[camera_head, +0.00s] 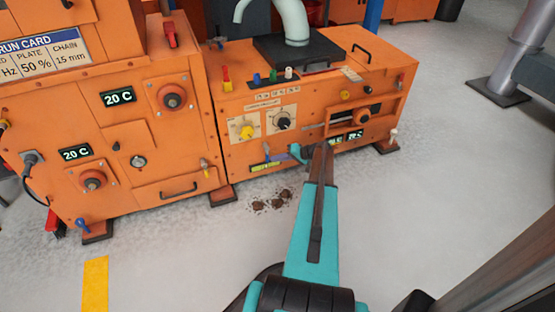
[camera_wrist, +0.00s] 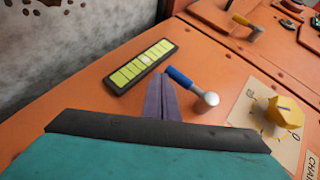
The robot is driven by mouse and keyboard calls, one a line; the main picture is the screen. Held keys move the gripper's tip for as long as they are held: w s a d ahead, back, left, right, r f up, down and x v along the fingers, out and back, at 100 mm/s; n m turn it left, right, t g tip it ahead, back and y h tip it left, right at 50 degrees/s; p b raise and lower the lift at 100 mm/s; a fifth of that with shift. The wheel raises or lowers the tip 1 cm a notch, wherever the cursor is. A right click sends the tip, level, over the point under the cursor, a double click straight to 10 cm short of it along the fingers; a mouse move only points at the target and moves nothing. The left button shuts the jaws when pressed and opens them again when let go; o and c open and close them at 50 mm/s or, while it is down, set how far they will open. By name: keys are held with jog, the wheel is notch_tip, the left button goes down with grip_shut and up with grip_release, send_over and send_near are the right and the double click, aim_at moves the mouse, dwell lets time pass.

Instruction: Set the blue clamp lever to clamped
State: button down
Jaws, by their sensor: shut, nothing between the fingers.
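The blue clamp lever shows in the wrist view as a short blue handle (camera_wrist: 179,76) on a round silver pivot (camera_wrist: 208,98), on an orange panel. The handle points up and left from the pivot. My gripper (camera_wrist: 161,84) is shut and empty, its fingertips just left of the blue handle. I cannot tell whether they touch it. In the head view my teal arm reaches to the lower front of the right orange machine (camera_head: 315,75); the lever is too small there to make out clearly.
A yellow-green gauge (camera_wrist: 142,67) lies left of the lever and a yellow knob (camera_wrist: 285,112) lies right of it. A yellow-handled lever (camera_wrist: 245,22) sits farther up. Brown debris (camera_head: 272,201) lies on the floor before the machine; the grey floor around is mostly clear.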

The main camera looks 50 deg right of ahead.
jog(key=s+d+p, duration=0.2)
jog(key=s+d, duration=0.6)
jog(key=s, duration=0.2)
jog(key=shift+d+p, duration=0.3)
jog(key=shift+p, duration=0.05)
jog(key=shift+w+r, duration=0.1)
